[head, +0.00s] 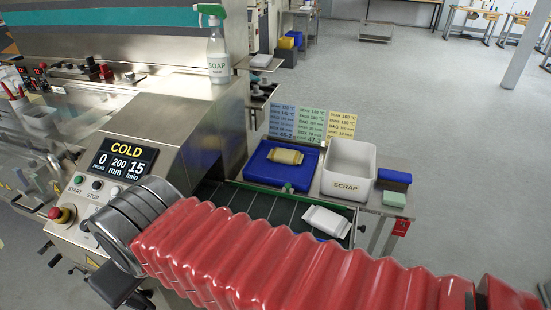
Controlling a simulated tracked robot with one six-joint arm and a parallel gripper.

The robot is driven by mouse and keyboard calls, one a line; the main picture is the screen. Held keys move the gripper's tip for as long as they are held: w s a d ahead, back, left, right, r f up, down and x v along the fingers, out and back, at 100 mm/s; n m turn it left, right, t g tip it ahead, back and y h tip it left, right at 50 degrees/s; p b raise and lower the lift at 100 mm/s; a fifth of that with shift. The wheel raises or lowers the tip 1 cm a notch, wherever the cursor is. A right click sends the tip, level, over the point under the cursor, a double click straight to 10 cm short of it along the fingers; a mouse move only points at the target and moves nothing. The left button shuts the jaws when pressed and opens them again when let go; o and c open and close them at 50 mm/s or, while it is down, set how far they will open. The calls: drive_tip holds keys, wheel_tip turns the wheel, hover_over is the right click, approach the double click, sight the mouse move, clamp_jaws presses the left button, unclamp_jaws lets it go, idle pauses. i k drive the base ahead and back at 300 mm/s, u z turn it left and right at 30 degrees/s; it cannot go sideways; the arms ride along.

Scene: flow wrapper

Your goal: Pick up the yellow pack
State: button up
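The yellow pack (286,156) is a small, pale yellow wrapped block. It lies flat in the blue tray (256,172), near the tray's middle, right of the machine. Nothing is touching it from above. My red-sleeved arm crosses the lower part of the head view, in front of the machine and below the tray. The fingers of my gripper do not show, so their opening and place relative to the pack are hidden.
A white pack (326,222) lies on the dark conveyor (252,205) close above my arm. The white SCRAP bin (349,184) stands right of the tray. Cards (312,122) stand behind the tray. A blue block (394,180) is right of the bin.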

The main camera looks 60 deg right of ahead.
sight(288, 157)
drive_tip(key=u, duration=0.1)
drive_tip(key=k, duration=1.1)
drive_tip(key=z, duration=0.55)
drive_tip(key=i, duration=1)
drive_tip(key=z, duration=0.1)
